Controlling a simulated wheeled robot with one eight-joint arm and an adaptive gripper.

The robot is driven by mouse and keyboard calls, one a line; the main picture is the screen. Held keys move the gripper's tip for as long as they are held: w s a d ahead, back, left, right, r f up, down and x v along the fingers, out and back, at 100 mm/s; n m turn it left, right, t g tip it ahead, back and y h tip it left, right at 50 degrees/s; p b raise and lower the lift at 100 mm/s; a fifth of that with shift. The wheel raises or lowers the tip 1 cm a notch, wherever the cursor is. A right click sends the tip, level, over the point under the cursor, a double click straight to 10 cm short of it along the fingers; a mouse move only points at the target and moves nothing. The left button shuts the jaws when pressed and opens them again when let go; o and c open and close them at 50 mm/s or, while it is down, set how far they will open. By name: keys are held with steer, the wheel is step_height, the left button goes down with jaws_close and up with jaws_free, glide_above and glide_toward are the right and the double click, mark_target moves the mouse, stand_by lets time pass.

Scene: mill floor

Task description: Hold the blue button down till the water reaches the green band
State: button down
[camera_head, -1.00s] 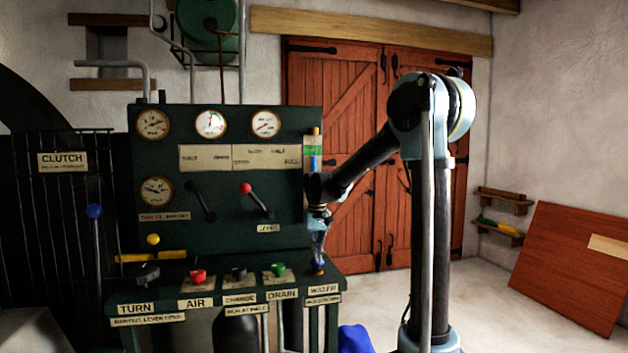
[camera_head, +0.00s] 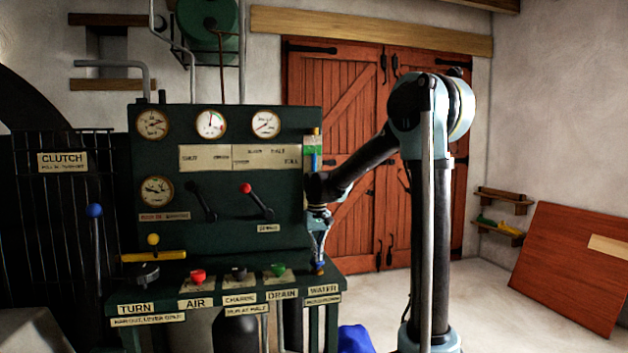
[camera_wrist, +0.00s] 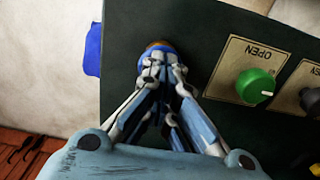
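The blue button (camera_wrist: 153,50) sits in a brass-coloured ring on the console ledge, above the WATER label (camera_head: 323,289). My gripper (camera_head: 318,258) points down at it from above. In the wrist view my gripper (camera_wrist: 160,68) has its fingertips together, over the button and apparently touching it. They partly hide the button, so how far it is pressed cannot be told. The upright water gauge (camera_head: 313,168) is at the panel's right edge. Its green band (camera_head: 313,151) is near the upper part, with blue showing at and below it. The exact water level is too small to read.
A green DRAIN knob (camera_head: 278,270), a dark CHARGE knob (camera_head: 239,273) and a red AIR knob (camera_head: 198,276) line the ledge to the left. A red-tipped lever (camera_head: 246,188) is on the panel. Open floor lies to the right.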

stand_by(0.4)
steer(key=shift+r, duration=2.5)
steer(key=shift+s+d, duration=0.2)
steer(key=shift+d, duration=0.1)
steer(key=s+d+f+m+t, duration=0.1)
steer(key=s+d+f, duration=0.3)
steer(key=s+d, duration=0.65)
steer(key=s+d+f+m+t, duration=0.1)
steer(key=s+d+f, duration=0.3)
steer(key=s+d, duration=0.65)
steer(key=s+f+m, duration=0.1)
steer(key=s+f, duration=0.7)
steer(key=s, duration=0.2)
steer(key=shift+s, duration=0.15)
steer(key=shift+d+f, duration=0.1)
